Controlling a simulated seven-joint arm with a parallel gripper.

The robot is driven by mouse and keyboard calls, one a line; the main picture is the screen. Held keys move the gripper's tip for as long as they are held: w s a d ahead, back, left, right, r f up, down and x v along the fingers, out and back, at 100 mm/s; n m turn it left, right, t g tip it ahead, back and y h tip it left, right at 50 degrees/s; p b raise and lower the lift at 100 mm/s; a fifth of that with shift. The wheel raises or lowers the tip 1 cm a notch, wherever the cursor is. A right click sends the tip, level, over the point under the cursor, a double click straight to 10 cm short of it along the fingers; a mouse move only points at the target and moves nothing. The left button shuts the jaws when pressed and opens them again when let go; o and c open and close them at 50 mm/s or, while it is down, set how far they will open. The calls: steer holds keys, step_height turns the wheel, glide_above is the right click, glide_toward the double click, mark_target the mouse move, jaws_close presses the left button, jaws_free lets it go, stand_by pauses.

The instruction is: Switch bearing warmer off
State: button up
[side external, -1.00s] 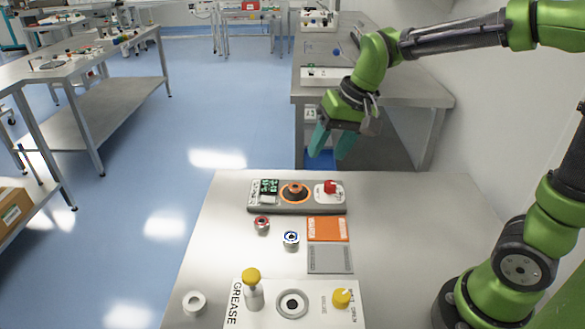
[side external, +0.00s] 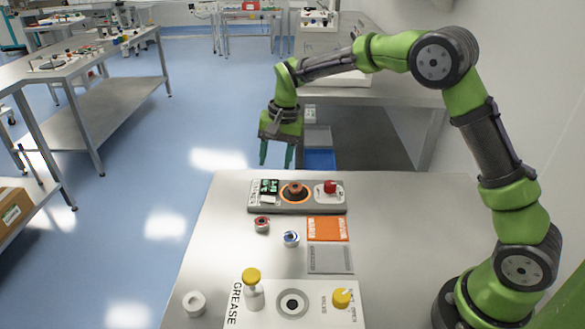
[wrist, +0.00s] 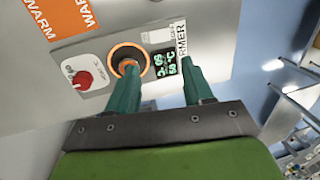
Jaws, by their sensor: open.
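The bearing warmer (side external: 312,208) is a long grey unit at the far edge of the near table. It has a lit green display (side external: 269,186), an orange-ringed heating spot (side external: 294,192) and a red knob (side external: 330,187) on a white plate at its right end. My gripper (side external: 277,164) is open and empty, pointing down above and behind the warmer's display end. In the wrist view, its teal fingers (wrist: 158,75) overlap the warmer near the display (wrist: 165,64) and ring, and the red knob (wrist: 83,80) lies left of them. I see no contact.
A red-marked bearing (side external: 262,224) and a blue-marked bearing (side external: 291,238) stand in front of the warmer, beside an orange mat (side external: 328,229) and a grey mat (side external: 330,259). A grease station (side external: 312,303) and a white ring (side external: 194,303) are nearer. The table's right side is clear.

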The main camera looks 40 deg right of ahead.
mark_target(268, 197)
steer(key=f, duration=0.3)
steer(key=w+a+f, duration=0.1)
steer(key=f, duration=0.6)
steer(key=shift+w+a+f, duration=0.15)
steer(key=shift+f, duration=0.1)
steer(key=c, duration=0.8)
steer(key=shift+w+a+g+h, duration=0.2)
steer(key=shift+g+h, duration=0.2)
steer(key=shift+w+a+g+h, duration=0.15)
steer(key=shift+w+g+h, duration=0.05)
steer(key=shift+g+h, duration=0.8)
steer(key=o, duration=0.8)
